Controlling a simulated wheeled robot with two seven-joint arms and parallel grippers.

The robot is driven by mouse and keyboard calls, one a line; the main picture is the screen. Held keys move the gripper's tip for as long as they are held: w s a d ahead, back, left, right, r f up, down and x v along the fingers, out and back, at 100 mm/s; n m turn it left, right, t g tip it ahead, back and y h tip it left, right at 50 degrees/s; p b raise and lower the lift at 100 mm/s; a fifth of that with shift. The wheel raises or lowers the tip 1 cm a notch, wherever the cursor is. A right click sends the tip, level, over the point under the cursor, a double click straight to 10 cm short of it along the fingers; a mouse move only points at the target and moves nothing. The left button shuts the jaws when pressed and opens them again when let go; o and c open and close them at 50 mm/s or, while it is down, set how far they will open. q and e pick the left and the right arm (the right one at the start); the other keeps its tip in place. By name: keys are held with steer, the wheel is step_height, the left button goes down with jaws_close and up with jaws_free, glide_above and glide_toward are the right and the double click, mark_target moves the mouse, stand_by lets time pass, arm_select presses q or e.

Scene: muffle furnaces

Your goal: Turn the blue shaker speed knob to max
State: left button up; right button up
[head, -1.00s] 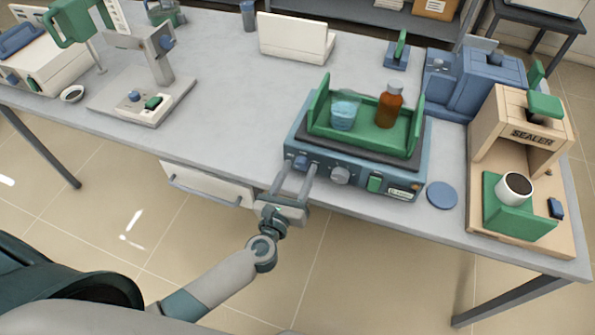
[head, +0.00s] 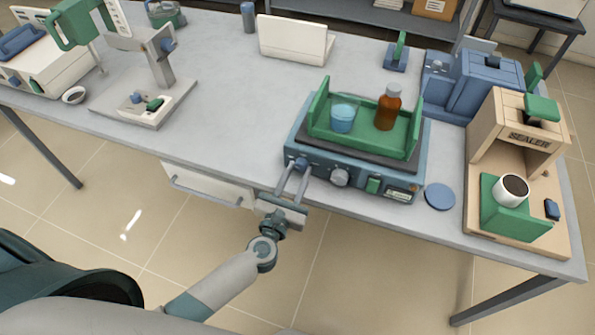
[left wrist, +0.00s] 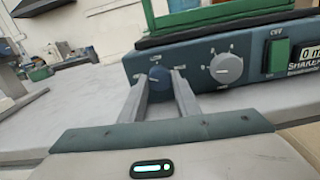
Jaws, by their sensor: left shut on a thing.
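The shaker (head: 352,160) stands near the table's front edge with a green tray on top. Its blue speed knob (left wrist: 159,79) is at the left of the front panel; it also shows in the head view (head: 301,162). My left gripper (head: 297,169) is shut on the blue knob, one finger on each side, as the left wrist view (left wrist: 160,80) shows. A grey knob (left wrist: 226,67) sits to its right, clear of the fingers, and a green switch (left wrist: 277,55) lies further right. The small display is cut off at the wrist view's edge. My right gripper is not in view.
The green tray (head: 318,121) holds a beaker (head: 343,118) of blue liquid and a brown bottle (head: 388,108). The table left of the shaker (head: 225,120) is clear.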

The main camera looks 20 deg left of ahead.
arm_select(q)
steer(key=m+p, duration=0.1)
steer(key=m, duration=0.2)
steer(key=shift+r+m+p, duration=0.15)
steer(key=shift+m+p, duration=0.15)
steer(key=shift+p, duration=0.05)
steer(key=m+p, duration=0.1)
steer(key=m, duration=0.2)
steer(key=shift+m, duration=0.3)
steer(key=m+p, duration=0.2)
steer(key=m, duration=0.1)
steer(key=shift+m, duration=0.4)
steer(key=m+p, duration=0.1)
steer(key=m, duration=0.3)
steer(key=m+p, duration=0.1)
steer(key=m, duration=0.3)
steer(key=shift+p, duration=0.3)
steer(key=m+p, duration=0.1)
steer(key=m, duration=0.2)
steer(key=shift+m, duration=0.3)
steer(key=m, duration=0.3)
steer(key=shift+m+p, duration=0.3)
steer(key=shift+p, duration=0.1)
steer(key=shift+m, duration=1.4)
steer(key=shift+f, duration=0.2)
